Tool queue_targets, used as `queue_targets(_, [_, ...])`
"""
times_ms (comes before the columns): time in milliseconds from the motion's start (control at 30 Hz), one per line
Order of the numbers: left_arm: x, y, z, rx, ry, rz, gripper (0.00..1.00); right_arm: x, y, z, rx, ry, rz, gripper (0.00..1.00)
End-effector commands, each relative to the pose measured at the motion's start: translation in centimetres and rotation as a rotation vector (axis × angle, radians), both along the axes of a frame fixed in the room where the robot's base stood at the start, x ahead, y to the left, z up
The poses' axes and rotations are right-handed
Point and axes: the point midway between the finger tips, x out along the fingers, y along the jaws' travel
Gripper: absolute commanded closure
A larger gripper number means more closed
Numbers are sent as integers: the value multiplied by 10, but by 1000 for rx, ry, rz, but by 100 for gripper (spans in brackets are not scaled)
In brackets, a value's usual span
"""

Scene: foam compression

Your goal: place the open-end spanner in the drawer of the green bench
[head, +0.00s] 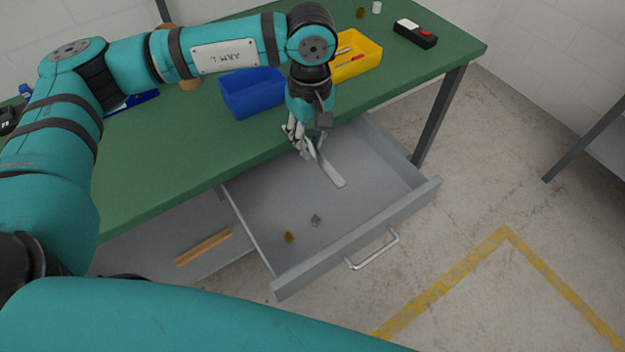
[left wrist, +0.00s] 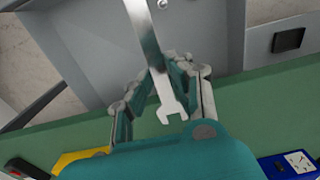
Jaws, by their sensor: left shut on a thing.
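The open-end spanner (head: 331,174) is a flat silver bar in my left gripper (head: 303,145). In the left wrist view the spanner (left wrist: 147,38) runs between the fingers, with its open jaw end towards the wrist. My left gripper (left wrist: 158,85) is shut on it. The drawer (head: 365,220) of the green bench (head: 160,160) is pulled out, and the gripper and spanner show over its back part. I cannot tell whether the spanner touches the drawer floor. My right gripper is not in view.
The drawer holds a small brown piece (head: 289,237) and a small grey piece (head: 315,220). A blue bin (head: 252,95), a yellow bin (head: 362,62) and a black-and-red device (head: 415,34) stand on the bench. A wooden strip (head: 204,247) lies on the shelf left of the drawer.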

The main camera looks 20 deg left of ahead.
Motion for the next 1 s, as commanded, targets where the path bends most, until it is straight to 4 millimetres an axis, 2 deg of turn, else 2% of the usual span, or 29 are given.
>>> queue_targets(33, [0,0,-8,1,1,0,100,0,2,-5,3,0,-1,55])
queue_targets(167, [-1,0,-25,1,5,0,100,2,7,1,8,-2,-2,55])
queue_targets(400, [-2,0,-88,2,7,0,100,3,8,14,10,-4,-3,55])
queue_targets(600, [-1,0,-129,1,3,0,100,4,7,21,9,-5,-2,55])
queue_targets(767, [1,1,-142,1,1,1,100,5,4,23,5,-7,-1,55])
queue_targets(1000, [23,31,-139,2,0,5,100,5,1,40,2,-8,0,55])
